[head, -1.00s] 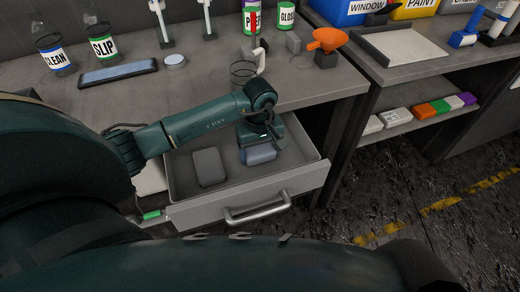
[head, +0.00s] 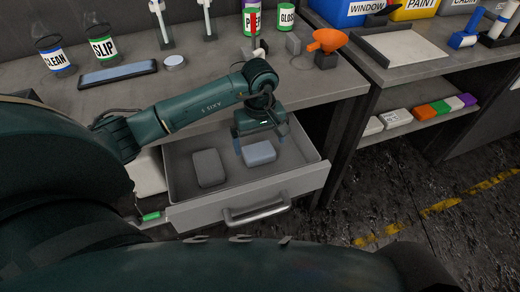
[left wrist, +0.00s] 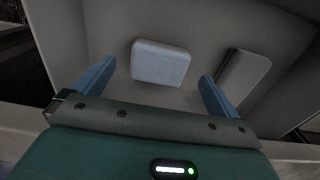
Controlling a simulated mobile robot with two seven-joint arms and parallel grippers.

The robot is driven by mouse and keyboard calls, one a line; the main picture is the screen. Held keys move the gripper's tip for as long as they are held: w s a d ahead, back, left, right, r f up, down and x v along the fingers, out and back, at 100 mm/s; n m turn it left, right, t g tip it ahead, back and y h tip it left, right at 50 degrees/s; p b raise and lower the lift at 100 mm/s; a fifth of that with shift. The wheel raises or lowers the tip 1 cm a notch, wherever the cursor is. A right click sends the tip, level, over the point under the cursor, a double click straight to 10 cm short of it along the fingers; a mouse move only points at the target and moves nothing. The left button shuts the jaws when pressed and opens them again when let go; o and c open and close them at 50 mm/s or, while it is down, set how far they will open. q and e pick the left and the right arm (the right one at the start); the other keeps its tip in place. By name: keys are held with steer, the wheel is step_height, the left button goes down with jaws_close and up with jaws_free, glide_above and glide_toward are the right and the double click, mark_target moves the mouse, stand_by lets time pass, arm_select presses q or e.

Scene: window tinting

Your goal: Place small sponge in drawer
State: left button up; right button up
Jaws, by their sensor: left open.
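A small light blue-grey sponge (head: 259,153) lies on the floor of the open drawer (head: 245,216). It also shows in the left wrist view (left wrist: 160,63), between and beyond the fingertips. A darker grey block (head: 209,168) lies to its left in the drawer, and in the left wrist view it is at the right (left wrist: 244,80). My left gripper (head: 260,146) is open and empty, just above the sponge, with its blue fingers apart. In the left wrist view the gripper (left wrist: 158,82) does not touch the sponge. My right gripper is not in view.
The drawer stands open under the grey worktop (head: 210,82). Several coloured blocks (head: 431,109) lie on the shelf at right.

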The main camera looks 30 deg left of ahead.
mark_target(260, 153)
arm_select(q)
step_height(260, 153, up, 7)
steer(key=shift+r, duration=0.2)
stand_by(0.6)
